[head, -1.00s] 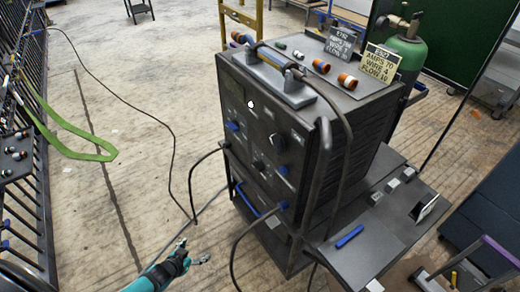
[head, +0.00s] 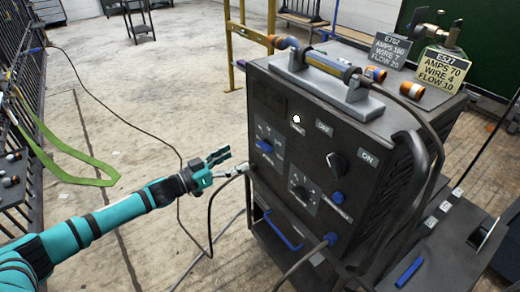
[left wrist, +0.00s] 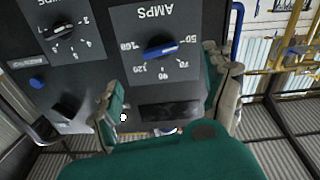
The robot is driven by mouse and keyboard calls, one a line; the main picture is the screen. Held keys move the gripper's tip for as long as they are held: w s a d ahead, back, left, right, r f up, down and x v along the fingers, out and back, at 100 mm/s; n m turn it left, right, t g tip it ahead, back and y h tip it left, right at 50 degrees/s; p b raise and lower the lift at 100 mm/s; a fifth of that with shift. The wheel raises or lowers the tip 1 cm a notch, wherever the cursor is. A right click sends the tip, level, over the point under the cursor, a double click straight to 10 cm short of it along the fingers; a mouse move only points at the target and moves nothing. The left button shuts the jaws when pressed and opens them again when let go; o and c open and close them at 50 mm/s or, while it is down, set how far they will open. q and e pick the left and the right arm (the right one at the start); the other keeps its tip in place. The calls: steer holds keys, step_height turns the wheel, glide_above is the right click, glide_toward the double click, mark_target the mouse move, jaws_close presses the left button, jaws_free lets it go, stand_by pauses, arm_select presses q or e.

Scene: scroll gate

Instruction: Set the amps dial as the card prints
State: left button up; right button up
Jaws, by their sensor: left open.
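The amps dial (head: 264,145) is a blue bar knob on the upper left of the machine's dark front panel. In the left wrist view the amps dial (left wrist: 161,47) appears upside down, its bar lying between the 160 and 50 sides; which end points is unclear. A yellow card (head: 440,80) reads AMPS 70, WIRE 4, FLOW 10. A grey card (head: 390,50) reads AMPS 160, WIRE 7, FLOW 20. My left gripper (head: 233,163) is open and empty, left of the panel and apart from the dial. Its fingers (left wrist: 165,95) frame the dial's lower plate. My right gripper is not in view.
A black-knobbed wire dial (head: 299,190) sits below right of the amps dial. Black cables (head: 212,215) hang from the panel beside my left gripper. Floor to the left is mostly clear.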

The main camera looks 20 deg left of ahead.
mark_target(261, 148)
arm_select(q)
steer(key=x, duration=0.8)
steer(key=shift+w+d+b, duration=0.1)
steer(key=shift+b, duration=0.2)
steer(key=shift+w+d, duration=0.2)
steer(key=shift+w, duration=0.15)
steer(key=shift+w+d, duration=0.2)
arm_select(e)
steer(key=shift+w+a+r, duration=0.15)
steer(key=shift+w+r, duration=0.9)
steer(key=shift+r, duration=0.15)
arm_select(q)
steer(key=shift+c, duration=0.3)
steer(key=c, duration=1.1)
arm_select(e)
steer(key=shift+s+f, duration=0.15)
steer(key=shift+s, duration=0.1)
